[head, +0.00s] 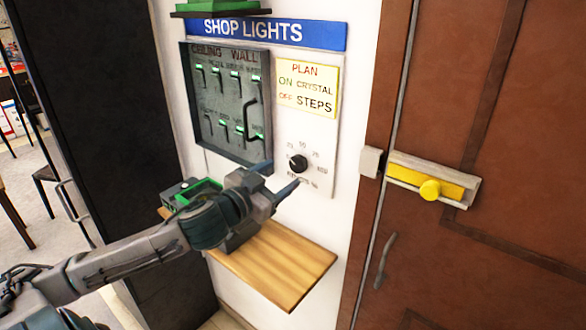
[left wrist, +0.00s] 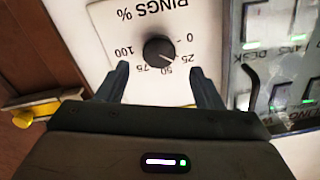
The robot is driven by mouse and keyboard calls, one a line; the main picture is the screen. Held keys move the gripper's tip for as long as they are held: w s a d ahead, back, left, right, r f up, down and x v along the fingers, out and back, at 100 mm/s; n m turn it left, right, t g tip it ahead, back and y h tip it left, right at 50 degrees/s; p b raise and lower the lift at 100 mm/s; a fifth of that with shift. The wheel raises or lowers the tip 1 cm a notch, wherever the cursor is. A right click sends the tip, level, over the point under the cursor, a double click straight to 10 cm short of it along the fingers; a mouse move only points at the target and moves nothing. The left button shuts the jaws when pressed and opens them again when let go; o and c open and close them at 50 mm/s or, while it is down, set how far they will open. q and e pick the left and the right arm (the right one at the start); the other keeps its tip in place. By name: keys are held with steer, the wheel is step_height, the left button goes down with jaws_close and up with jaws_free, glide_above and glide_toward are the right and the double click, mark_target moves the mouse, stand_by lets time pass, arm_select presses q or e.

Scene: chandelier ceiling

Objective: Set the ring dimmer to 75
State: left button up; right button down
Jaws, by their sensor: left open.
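The ring dimmer is a black round knob (head: 298,163) on a white plate, right of and below the switch panel. It also shows upside down in the left wrist view (left wrist: 158,48), with RINGS % and marks from 0 to 100. Its white pointer line appears to point near the 25 mark. My left gripper (head: 277,178) is open and empty in front of the plate. In the left wrist view its two fingers (left wrist: 160,72) stand on either side below the knob, apart from it. My right gripper is not in view.
A grey switch panel (head: 225,148) with several levers is left of the knob. A yellow note (head: 307,88) reads PLAN, ON CRYSTAL, OFF STEPS. A wooden shelf (head: 285,262) juts out below.

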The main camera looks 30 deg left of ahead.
mark_target(296, 165)
arm_select(q)
steer(key=shift+w+d+r+p, duration=0.15)
steer(key=shift+w+p, duration=0.5)
steer(key=shift+w, duration=1.05)
steer(key=shift+w+d+p, duration=0.15)
steer(key=shift+w+p, duration=0.15)
steer(key=shift+w, duration=0.8)
steer(key=c, duration=1)
